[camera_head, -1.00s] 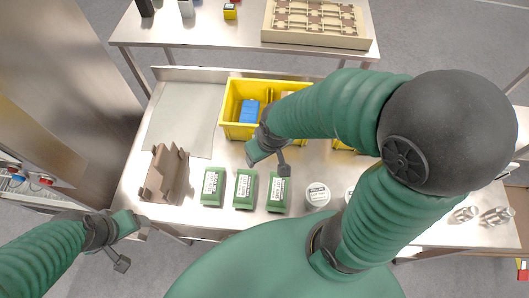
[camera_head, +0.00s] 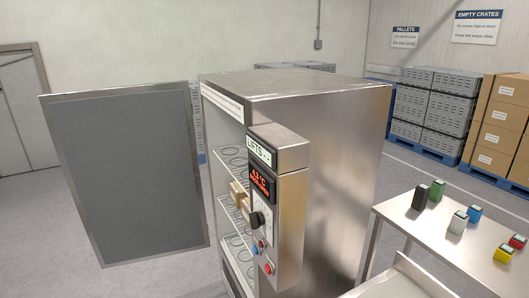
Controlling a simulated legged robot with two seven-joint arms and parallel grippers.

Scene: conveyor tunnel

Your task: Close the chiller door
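The chiller (camera_head: 335,150) is a tall steel cabinet in the middle of the head view. Its door (camera_head: 130,170), a grey panel with a steel frame, stands wide open to the left. Wire shelves (camera_head: 232,200) with a few small tan boxes (camera_head: 240,196) show inside through the opening. A control panel (camera_head: 277,205) with a red display, a dark knob and red and blue buttons sticks out at the front of the cabinet. Neither of my grippers is in the current view.
A steel table (camera_head: 455,245) at the right holds several small coloured blocks. Part of another steel surface (camera_head: 400,282) shows at the bottom. Grey crates (camera_head: 430,110) and cardboard boxes (camera_head: 495,125) stand on blue pallets at the back right. Floor (camera_head: 40,235) is clear left of the door.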

